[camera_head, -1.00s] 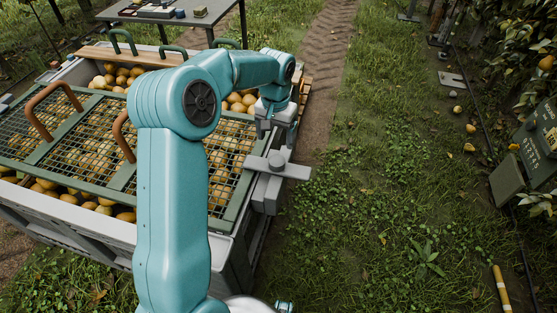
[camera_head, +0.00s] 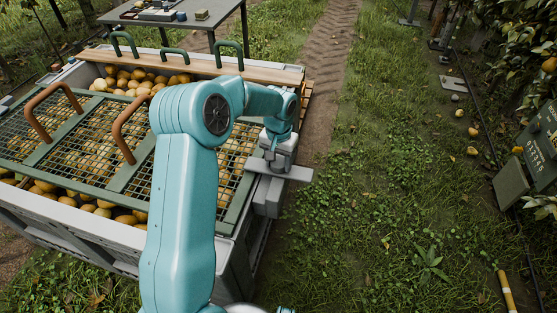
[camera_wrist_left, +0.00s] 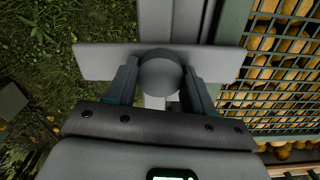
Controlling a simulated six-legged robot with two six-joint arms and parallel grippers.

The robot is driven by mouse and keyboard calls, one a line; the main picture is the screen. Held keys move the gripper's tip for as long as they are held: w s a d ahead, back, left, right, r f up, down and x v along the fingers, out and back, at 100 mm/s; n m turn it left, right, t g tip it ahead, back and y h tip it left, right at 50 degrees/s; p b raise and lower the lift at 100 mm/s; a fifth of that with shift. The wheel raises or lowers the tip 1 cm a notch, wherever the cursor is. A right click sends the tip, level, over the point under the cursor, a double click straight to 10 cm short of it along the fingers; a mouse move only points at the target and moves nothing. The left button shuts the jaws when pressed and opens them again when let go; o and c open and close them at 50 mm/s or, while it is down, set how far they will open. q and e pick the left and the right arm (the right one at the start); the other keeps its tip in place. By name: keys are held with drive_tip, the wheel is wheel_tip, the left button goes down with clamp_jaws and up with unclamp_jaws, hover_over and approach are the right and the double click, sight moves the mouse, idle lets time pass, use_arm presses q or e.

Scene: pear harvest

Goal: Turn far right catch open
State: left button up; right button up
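The far right catch is a flat grey bar (camera_head: 298,174) with a round knob, on the right rim of the crate (camera_head: 228,249). The bar lies crosswise to the rim and sticks out to the right over the grass. My left gripper (camera_head: 276,166) is over the catch and hides the knob in the head view. In the left wrist view, the round knob (camera_wrist_left: 159,74) sits between the two fingers of the left gripper (camera_wrist_left: 159,80), with the bar (camera_wrist_left: 97,62) across behind it. The fingers are apart, one on each side; firm contact cannot be made out. My right gripper is not in view.
A green-framed mesh lid (camera_head: 65,150) with brown handles covers pears in the crate. A wooden board (camera_head: 190,66) with green handles lies across the back. A table (camera_head: 205,20) stands behind. Grass right of the crate is open, with a sign (camera_head: 541,145) at the far right.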

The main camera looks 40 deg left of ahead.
use_arm(q)
clamp_jaws()
drive_tip(key=shift+r+m, duration=0.1)
drive_tip(key=shift+m, duration=0.2)
drive_tip(key=m+p, duration=0.1)
drive_tip(key=m, duration=0.1)
drive_tip(key=shift+m+p, duration=0.35)
drive_tip(key=shift+m, duration=0.05)
drive_tip(key=m+p, duration=0.1)
drive_tip(key=m, duration=0.3)
drive_tip(key=shift+r+p, duration=0.1)
drive_tip(key=shift+p, duration=0.25)
drive_tip(key=m+p, duration=0.1)
drive_tip(key=m, duration=0.4)
drive_tip(key=shift+a+m+p, duration=0.1)
drive_tip(key=shift+m+p, duration=0.3)
drive_tip(key=shift+w+m+p, duration=0.1)
drive_tip(key=shift+m+p, duration=0.55)
drive_tip(key=shift+m, duration=1.65)
